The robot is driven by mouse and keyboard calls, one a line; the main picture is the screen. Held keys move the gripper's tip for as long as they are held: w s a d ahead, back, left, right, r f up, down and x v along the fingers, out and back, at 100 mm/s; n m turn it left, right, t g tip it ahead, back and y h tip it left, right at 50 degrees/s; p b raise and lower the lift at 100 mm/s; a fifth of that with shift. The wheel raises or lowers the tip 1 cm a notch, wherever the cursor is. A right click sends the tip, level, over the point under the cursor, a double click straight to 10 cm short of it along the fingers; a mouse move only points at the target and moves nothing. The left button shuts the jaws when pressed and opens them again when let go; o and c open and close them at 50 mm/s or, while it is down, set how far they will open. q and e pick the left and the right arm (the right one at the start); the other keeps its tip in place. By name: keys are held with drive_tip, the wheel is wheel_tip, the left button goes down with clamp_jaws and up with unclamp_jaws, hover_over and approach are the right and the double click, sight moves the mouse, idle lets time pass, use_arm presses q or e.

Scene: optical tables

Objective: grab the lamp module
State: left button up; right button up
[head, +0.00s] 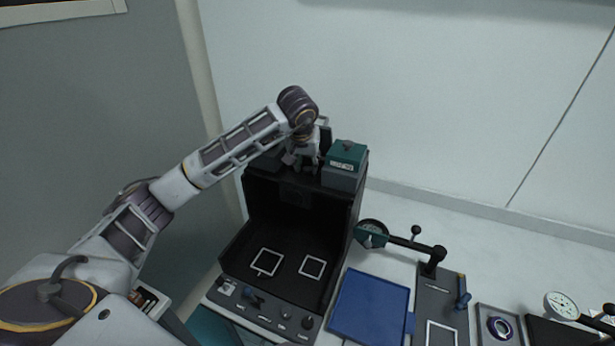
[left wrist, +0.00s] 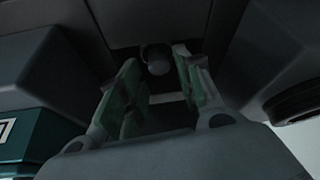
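A black instrument housing (head: 299,217) with an open front stands in the middle of the head view. On its top right sits a teal-topped grey module (head: 345,162) with a small knob and an unreadable label. A second dark module (head: 268,160) at the top left is mostly hidden by my arm. I cannot tell which is the lamp module. My left gripper (head: 304,163) is between the two, pointing down at the housing top. The left wrist view shows its fingers (left wrist: 158,80) apart, with a round grey knob (left wrist: 157,60) beyond and between them, with no visible contact. My right gripper is not visible.
A teal block (left wrist: 35,130) with a label edge is close at the left of the wrist view. In the head view, a blue tray (head: 370,308), a jointed black stand (head: 405,242) and a dial gauge (head: 562,305) lie right of the housing. Walls rise behind.

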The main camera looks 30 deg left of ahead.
use_arm(q)
drive_tip(key=shift+x, duration=1.25)
clamp_jaws()
